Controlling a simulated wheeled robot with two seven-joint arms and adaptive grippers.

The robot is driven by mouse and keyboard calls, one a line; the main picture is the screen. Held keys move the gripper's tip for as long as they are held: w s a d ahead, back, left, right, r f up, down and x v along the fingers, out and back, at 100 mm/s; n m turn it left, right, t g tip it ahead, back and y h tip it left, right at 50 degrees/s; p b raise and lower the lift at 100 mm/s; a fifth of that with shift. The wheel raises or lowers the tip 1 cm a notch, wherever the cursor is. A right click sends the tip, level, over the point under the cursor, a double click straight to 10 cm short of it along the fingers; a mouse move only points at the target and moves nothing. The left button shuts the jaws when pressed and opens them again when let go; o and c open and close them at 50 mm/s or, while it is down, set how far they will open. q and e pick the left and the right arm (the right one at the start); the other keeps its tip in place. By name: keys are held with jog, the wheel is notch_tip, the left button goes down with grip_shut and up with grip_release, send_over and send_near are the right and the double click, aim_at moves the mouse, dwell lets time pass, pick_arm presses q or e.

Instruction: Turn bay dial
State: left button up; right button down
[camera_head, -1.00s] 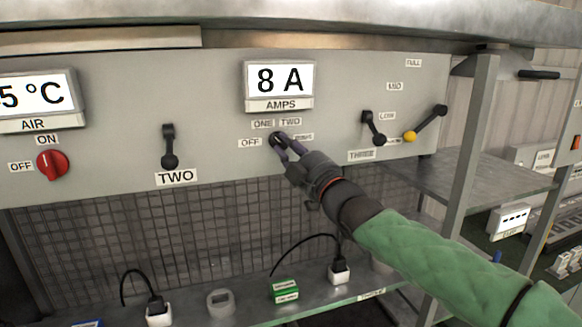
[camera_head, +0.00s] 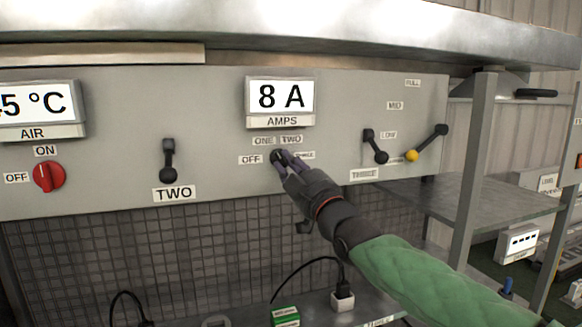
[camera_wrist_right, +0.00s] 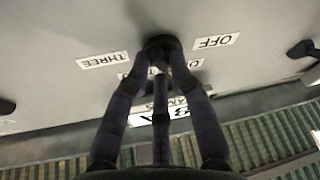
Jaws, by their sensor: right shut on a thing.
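The bay dial (camera_head: 277,156) is a small dark knob on the grey panel, below the 8 A amps display (camera_head: 281,97). Labels OFF, ONE, TWO and a partly covered one stand around it. My right gripper (camera_head: 283,158) is shut on the dial, its arm reaching in from the lower right. In the right wrist view the dial (camera_wrist_right: 161,46) sits between the two fingertips, with OFF and THREE labels on either side. The fingers hide part of the dial, so its exact pointing is hard to tell. My left gripper is not in view.
A red dial (camera_head: 49,177) and a black lever (camera_head: 168,161) marked TWO are on the panel's left. Another black lever (camera_head: 375,147) and a yellow-knobbed lever (camera_head: 428,143) are to the right. A shelf with a green box (camera_head: 285,316) and white plug (camera_head: 342,299) runs below.

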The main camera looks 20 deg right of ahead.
jog(key=c, duration=1.3)
grip_release()
jog(key=shift+s+d+r, duration=0.1)
jog(key=shift+s+r, duration=0.15)
jog(key=shift+r, duration=0.45)
jog(key=shift+o, duration=1)
jog(key=shift+w+a, duration=0.2)
jog(key=shift+w+a+f, duration=0.1)
jog(key=shift+a+f, duration=0.05)
jog(key=shift+f, duration=0.25)
jog(key=v, duration=1.2)
